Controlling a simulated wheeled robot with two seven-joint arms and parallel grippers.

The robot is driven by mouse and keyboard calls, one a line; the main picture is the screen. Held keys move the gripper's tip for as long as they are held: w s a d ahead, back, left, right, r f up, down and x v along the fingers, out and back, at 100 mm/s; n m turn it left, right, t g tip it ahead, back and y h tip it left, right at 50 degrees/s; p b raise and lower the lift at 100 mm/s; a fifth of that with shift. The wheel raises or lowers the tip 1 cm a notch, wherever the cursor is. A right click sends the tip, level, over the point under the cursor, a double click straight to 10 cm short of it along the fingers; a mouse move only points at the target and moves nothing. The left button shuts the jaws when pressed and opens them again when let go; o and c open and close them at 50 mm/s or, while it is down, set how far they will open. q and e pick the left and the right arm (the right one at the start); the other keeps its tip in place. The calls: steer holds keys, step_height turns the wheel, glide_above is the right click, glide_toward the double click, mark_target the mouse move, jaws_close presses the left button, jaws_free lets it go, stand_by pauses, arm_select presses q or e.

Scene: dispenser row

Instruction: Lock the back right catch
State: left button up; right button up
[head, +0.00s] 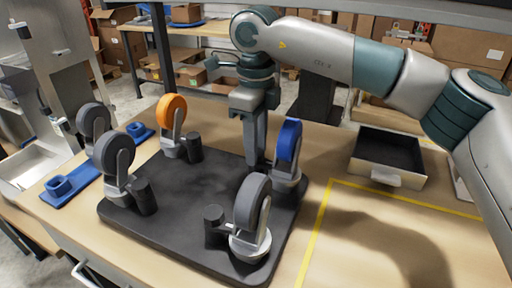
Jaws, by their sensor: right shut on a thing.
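A dark plate (185,220) lies on the wooden table and carries several upright caster wheels. The back right caster has a blue wheel (289,139) and the back left one an orange wheel (171,111). The front left wheel (112,160) and front right wheel (252,202) are dark grey. Dark cylindrical catches show beside the back left (194,147), front left (145,197) and front right (213,222) wheels. My right gripper (257,163) points down just left of the blue wheel, shut on the back right catch, which it mostly hides. My left gripper is not in view.
An open tray (390,180) with a dark inside stands at the right, behind yellow tape (314,235). Another grey wheel (93,119) stands left of the plate, near blue holders (70,186). The front right of the table is clear. Shelves with cardboard boxes stand behind.

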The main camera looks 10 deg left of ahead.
steer(key=shift+r, duration=0.1)
steer(key=o, duration=0.8)
